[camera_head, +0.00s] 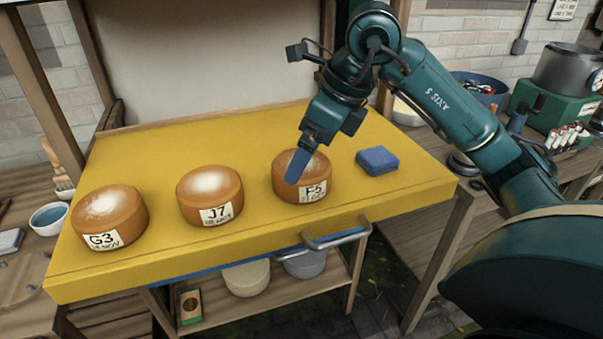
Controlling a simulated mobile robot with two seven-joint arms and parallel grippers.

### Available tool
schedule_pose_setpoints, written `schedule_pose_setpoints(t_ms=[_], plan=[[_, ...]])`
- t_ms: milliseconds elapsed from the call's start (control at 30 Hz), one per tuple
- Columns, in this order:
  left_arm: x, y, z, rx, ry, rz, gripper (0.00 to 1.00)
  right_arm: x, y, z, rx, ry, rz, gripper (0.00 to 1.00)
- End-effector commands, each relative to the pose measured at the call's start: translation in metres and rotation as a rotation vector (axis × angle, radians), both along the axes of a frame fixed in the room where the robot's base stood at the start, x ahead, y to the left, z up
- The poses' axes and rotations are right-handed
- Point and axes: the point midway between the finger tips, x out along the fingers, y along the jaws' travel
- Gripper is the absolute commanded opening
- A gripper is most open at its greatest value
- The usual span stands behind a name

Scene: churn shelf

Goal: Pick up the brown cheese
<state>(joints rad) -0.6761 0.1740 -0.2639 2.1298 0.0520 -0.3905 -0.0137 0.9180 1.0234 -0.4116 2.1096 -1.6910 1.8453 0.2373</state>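Three round brown cheeses with pale dusted tops stand in a row on a yellow board. The left cheese (110,214) has a label that reads G3, the middle cheese (209,194) one that reads J7, and the right cheese (319,173) one that reads F5. My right gripper (293,174) points down, with its blue finger in front of the left part of the F5 cheese's top. Only one finger shows clearly, and I cannot tell whether it touches the cheese. My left gripper is not in view.
A blue block (377,160) lies on the yellow board (240,145) right of the F5 cheese. A metal handle (337,239) sticks out at the board's front edge. Wooden posts stand at the left. A side bench with a green machine (552,108) is at the right.

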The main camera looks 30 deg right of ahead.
Motion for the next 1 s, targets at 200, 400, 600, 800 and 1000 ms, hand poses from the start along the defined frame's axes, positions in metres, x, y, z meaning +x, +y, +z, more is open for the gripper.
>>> schedule_pose_setpoints(t_ms=[200,400,600,800,1000], plan=[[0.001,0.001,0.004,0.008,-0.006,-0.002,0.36,0.008,0.009,-0.031,0.001,0.005,0.002,1.0],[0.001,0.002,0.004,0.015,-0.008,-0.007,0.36,0.012,0.011,-0.04,0.0,0.002,0.002,1.0],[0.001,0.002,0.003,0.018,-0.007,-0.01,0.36,0.012,0.011,-0.039,0.0,0.001,0.001,0.95],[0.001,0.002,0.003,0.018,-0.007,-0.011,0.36,0.012,0.011,-0.039,0.0,0.001,0.001,0.79],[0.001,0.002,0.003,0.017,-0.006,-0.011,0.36,0.012,0.011,-0.039,0.0,0.001,0.001,0.62]])
